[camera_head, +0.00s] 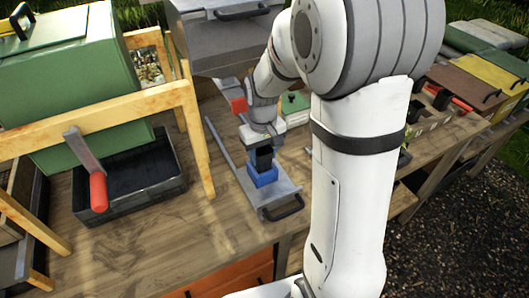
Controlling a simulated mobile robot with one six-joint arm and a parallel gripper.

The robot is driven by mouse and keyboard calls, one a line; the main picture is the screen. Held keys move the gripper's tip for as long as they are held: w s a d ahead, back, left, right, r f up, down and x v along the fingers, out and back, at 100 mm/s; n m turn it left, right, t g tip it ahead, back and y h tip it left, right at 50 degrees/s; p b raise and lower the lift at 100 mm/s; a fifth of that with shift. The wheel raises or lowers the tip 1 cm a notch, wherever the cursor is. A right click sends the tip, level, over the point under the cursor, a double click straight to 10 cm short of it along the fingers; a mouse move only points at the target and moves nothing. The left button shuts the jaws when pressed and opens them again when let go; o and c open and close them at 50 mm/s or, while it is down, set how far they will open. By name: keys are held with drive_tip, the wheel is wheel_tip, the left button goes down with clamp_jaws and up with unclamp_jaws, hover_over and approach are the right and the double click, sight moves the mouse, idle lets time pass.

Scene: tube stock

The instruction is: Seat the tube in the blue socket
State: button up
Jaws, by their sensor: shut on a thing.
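The blue socket (263,177) sits on a grey metal tray on the wooden table, just left of my arm. My gripper (263,160) points straight down directly above the blue socket, its dark fingers at or very near the socket's top. The fingers are shut on the tube. The tube itself is hidden or too small to make out between the fingers and the socket. I cannot tell whether it is inside the socket.
The grey tray (278,206) has a dark front handle. A wooden frame (100,120) with a green box (85,75) and a black bin (140,190) stand left. A grey-lidded box (225,40) stands behind. Bare table lies front left.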

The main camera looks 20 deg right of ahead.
drive_tip(key=o, duration=1)
drive_tip(key=shift+r+p, duration=3.2)
drive_tip(key=shift+r, duration=1.25)
drive_tip(key=s+r+t+b, duration=0.1)
drive_tip(key=s+r, duration=0.1)
drive_tip(key=s, duration=0.3)
drive_tip(key=s+r+m+t, duration=0.1)
drive_tip(key=s+r, duration=0.1)
drive_tip(key=s, duration=0.4)
drive_tip(key=s+r+m+t+b, duration=0.1)
drive_tip(key=s+r, duration=0.2)
drive_tip(key=s, duration=0.3)
drive_tip(key=shift+d+b, duration=0.2)
drive_tip(key=shift+b, duration=0.15)
